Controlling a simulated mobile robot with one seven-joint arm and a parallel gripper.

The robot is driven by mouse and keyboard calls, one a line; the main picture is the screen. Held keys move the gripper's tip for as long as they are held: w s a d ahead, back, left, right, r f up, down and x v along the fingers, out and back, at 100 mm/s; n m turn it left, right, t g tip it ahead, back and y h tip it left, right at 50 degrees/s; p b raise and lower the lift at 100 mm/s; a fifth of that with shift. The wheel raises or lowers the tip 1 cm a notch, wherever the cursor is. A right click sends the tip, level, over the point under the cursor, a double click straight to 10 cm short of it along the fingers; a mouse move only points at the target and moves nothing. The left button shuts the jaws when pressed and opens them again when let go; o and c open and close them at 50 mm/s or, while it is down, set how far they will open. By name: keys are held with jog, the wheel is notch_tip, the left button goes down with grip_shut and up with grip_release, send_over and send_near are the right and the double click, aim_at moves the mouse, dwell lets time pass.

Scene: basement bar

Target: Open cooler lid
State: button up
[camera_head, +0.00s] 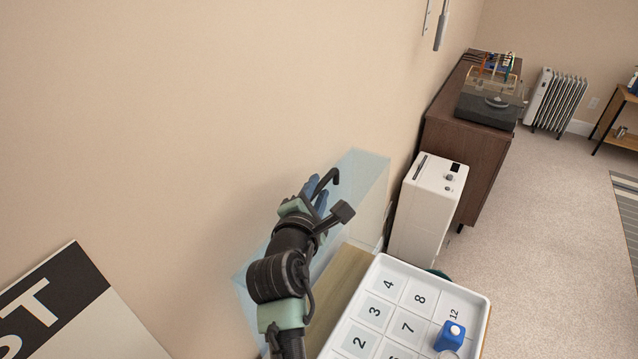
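My gripper (338,195) is on the end of my arm, over a pale blue translucent box (366,185) beside the wall. Its two dark fingers are spread apart. A small blue thing (313,192) shows behind and between the fingers; I cannot tell what it is or whether it touches them. The translucent box is long and partly hidden by my arm. I cannot tell whether it is the cooler, and no separate lid or handle is clear.
A white tray (416,267) with numbered squares holds a blue-and-white item (450,336), near a wooden surface (345,278). A radiator (556,100) stands beyond.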

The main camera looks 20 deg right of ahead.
jog(key=shift+x, duration=0.9)
grip_shut()
dwell(0.9)
